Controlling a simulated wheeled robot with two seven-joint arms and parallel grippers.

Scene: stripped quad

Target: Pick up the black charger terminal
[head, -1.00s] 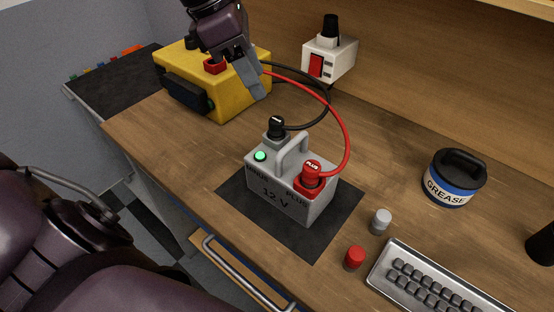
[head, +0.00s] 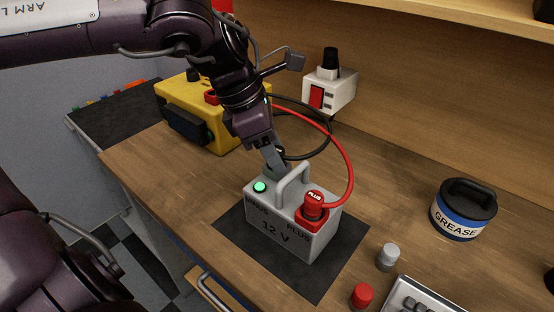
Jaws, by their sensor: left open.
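The grey 12 V battery (head: 272,222) stands on a dark mat. My left gripper (head: 275,163) is open and points down at its back left post, marked MINUS. The black charger terminal on that post is almost wholly hidden behind the gripper's fingers. I cannot tell whether the fingers touch it. Its black cable (head: 309,156) comes out to the right of the fingers and loops back. The red PLUS terminal (head: 313,204) sits on the front right post, with a red cable (head: 348,160). My right gripper is out of view.
A grey handle (head: 291,181) rises close to the fingers. A yellow charger (head: 222,133) and a white box with a red switch (head: 329,90) stand behind.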

